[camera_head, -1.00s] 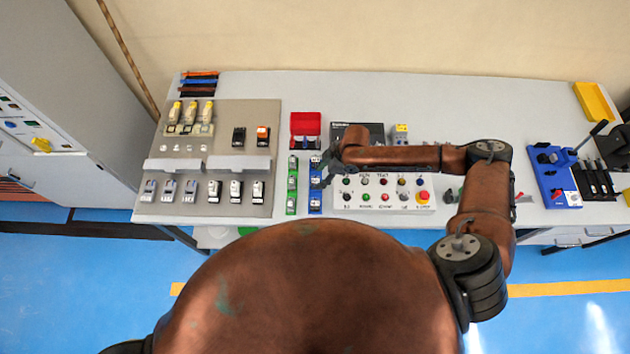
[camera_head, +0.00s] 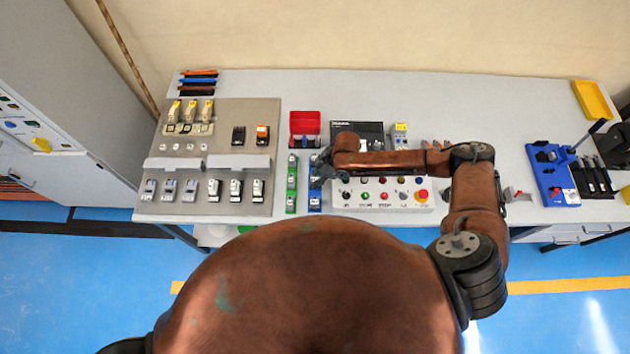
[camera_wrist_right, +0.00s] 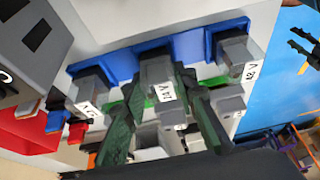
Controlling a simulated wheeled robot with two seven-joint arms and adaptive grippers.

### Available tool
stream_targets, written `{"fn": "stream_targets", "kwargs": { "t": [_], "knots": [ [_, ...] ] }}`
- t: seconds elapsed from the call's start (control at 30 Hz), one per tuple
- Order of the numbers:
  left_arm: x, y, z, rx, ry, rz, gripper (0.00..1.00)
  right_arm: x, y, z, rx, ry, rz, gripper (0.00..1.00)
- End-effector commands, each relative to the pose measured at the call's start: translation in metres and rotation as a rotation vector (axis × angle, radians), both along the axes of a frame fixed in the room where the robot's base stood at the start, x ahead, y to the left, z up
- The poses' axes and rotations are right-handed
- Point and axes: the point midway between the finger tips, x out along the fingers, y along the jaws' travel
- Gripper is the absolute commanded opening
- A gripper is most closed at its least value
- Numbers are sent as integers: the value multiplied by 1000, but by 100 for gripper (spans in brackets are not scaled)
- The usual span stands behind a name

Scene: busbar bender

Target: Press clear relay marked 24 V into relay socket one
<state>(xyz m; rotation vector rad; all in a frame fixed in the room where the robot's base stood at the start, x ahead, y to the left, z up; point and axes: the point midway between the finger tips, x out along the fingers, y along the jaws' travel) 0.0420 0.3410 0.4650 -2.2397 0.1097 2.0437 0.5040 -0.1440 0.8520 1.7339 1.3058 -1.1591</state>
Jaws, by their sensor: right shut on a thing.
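The clear relay marked 24 V (camera_wrist_right: 158,75) sits in the middle of a blue holder (camera_wrist_right: 122,62), its label facing the wrist camera. My right gripper (camera_wrist_right: 160,115) has its green fingers on both sides of this relay and is shut on it. In the head view the right gripper (camera_head: 319,172) is over the blue holder (camera_head: 315,188), partly hiding it. Relays with other labels, one reading 48 V (camera_wrist_right: 238,55), stand at either end of the holder. A grey panel (camera_head: 222,125) at left carries several devices; I cannot tell which is relay socket one. My left gripper does not show in the head view.
A green holder (camera_head: 291,180) stands just left of the blue one. Dark finger-like parts (camera_wrist_right: 304,45) at the wrist view's right edge may be my left gripper.

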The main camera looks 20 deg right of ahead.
Motion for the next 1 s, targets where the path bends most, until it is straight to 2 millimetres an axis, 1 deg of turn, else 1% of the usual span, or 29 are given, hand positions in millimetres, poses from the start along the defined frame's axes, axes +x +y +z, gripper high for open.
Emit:
{"fn": "stream_targets", "kwargs": {
  "t": [0.03, 0.23, 0.47, 0.63, 0.77, 0.8, 0.87, 1.0],
  "knots": [
    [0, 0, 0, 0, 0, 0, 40, 0, 0, 0, 0, 0, 0, 13],
    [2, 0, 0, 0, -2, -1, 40, 0, 0, 0, 0, 0, 0, 0],
    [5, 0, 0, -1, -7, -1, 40, 0, 0, 0, 0, -1, 0, 0],
    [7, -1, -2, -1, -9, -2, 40, 1, 0, 8, 0, -2, 1, 0],
    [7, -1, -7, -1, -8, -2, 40, 1, 0, 25, 0, -3, 1, 0],
    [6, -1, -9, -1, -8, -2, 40, 1, 0, 34, 2, -3, 1, 0],
    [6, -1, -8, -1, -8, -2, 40, -11, -8, 45, -1, 0, 1, 0],
    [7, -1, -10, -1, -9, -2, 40, -35, -21, 78, -2, -2, 1, 0]
  ]
}}
